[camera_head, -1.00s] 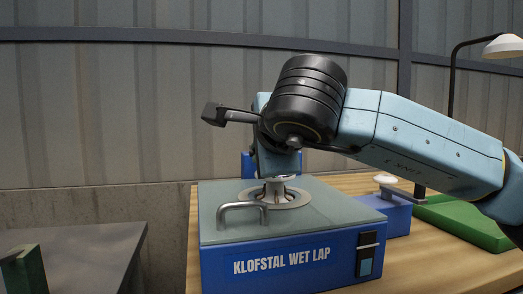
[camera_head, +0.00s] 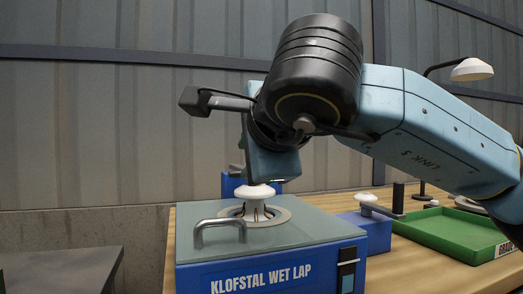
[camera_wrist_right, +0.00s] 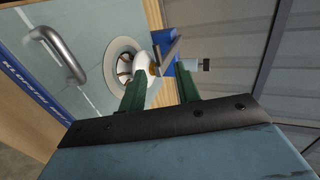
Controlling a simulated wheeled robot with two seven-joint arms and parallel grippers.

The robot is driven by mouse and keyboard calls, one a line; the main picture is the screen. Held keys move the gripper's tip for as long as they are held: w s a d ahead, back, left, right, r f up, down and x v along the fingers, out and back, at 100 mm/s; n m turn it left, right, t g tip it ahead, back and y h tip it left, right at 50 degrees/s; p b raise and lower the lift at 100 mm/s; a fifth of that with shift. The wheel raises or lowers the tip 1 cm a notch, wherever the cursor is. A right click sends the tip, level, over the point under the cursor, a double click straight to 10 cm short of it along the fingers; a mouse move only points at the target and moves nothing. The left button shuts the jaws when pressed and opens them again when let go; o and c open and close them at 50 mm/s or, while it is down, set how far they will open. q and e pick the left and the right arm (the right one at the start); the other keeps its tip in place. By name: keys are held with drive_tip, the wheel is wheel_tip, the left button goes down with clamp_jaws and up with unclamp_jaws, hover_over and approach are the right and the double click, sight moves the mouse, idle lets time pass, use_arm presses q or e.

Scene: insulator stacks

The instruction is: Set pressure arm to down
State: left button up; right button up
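A blue machine labelled KLOFSTAL WET LAP (camera_head: 260,278) stands on the wooden table. A white-capped piece (camera_head: 260,191) stands at its round opening; the wrist view shows white there too (camera_wrist_right: 142,66). Behind it is a blue part (camera_head: 232,184), partly hidden by my right wrist. The wrist view shows a grey bar (camera_wrist_right: 166,50) and a white cylinder with a black end (camera_wrist_right: 190,66) beyond the fingers. I cannot tell which part is the pressure arm. My right gripper (camera_wrist_right: 160,84) has green fingers apart, with nothing clearly held; the head view hides them. My left gripper is not in view.
A metal handle (camera_head: 220,229) stands up at the machine's front left. To the right are a smaller blue box (camera_head: 372,236) with a white knob and dark post, a green tray (camera_head: 455,234), and a lamp (camera_head: 472,69). A grey table (camera_head: 60,272) stands at the left.

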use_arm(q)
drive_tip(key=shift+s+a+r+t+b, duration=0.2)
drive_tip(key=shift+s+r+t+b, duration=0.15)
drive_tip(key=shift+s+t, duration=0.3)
use_arm(e)
drive_tip(key=v, duration=0.6)
drive_tip(key=shift+s, duration=0.35)
drive_tip(key=shift+d+r, duration=0.1)
